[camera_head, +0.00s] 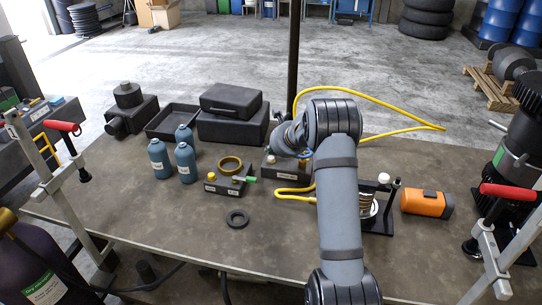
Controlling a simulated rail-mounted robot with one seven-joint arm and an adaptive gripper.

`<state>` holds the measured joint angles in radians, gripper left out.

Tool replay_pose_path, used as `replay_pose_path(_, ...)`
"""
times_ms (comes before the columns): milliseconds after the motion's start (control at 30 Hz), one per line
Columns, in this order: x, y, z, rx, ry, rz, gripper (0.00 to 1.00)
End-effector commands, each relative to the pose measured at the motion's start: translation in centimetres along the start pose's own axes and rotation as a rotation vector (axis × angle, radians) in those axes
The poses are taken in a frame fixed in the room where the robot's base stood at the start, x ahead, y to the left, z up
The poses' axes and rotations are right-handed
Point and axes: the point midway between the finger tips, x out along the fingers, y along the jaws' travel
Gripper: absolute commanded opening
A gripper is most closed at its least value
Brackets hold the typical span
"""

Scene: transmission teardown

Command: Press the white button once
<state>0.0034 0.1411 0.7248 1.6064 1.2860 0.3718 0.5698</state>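A white round knob (383,178) shows on a black stand at the right. I cannot tell for certain which is the white button. My arm bends over the table, with its wrist above the second box. My gripper is hidden behind the arm.
A yellow hose (385,102) loops beside my arm. A brass-coloured ring (230,165) sits behind the control box, and a black ring (237,218) lies in front. Blue bottles (160,158) stand left, an orange tool (426,202) lies right. The front-left table is clear.

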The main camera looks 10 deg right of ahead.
Motion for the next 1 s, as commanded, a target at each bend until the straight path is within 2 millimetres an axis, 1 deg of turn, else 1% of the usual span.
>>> replay_pose_path(333,-0.3,-0.2,0.2,0.0,-0.001,-0.001,0.0)
replay_pose_path(800,-3.4,-2.5,2.5,0.0,-0.001,-0.001,0.0)
replay_pose_path(1000,-3.5,-2.5,2.5,0.0,0.0,-0.001,0.0)
